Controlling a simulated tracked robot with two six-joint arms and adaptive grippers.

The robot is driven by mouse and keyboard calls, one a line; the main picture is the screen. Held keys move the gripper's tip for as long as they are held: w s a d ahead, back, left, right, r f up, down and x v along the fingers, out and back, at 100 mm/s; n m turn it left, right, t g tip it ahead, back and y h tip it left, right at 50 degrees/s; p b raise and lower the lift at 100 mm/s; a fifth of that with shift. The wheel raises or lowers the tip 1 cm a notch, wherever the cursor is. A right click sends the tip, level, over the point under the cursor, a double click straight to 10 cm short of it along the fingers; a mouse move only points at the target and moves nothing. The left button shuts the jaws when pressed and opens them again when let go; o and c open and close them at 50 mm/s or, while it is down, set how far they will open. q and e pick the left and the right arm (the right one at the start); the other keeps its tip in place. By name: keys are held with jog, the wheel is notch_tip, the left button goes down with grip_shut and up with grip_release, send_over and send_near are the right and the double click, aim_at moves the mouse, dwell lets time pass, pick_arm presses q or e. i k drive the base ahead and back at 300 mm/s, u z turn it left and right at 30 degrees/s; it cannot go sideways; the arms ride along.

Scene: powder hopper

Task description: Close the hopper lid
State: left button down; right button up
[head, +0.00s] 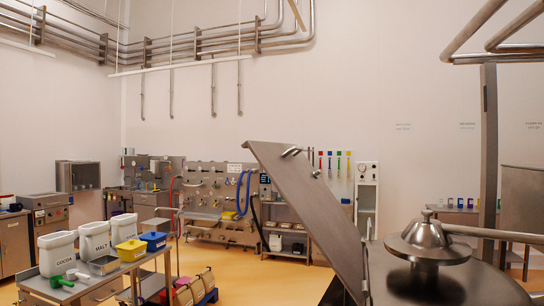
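The hopper lid (312,213) is a flat steel panel that stands raised and tilted in the middle right of the head view. Its upper end leans to the left, and a small bar handle (292,151) sits near that end. Its lower end meets the steel hopper (487,284) at the lower right. I cannot see the hopper's opening, and the hinge is not clear. Neither of my grippers is in view.
A round conical steel fitting (428,241) with a pipe stands on the hopper top. A steel trolley (98,289) with white COCOA (57,253) and MALT (95,241) bins and yellow (131,250) and blue (154,241) tubs stands at lower left. Orange floor (262,277) is clear left of the lid.

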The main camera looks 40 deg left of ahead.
aim_at(339, 240)
jog(key=u, duration=0.25)
jog(key=i, duration=0.6)
jog(key=u, duration=0.75)
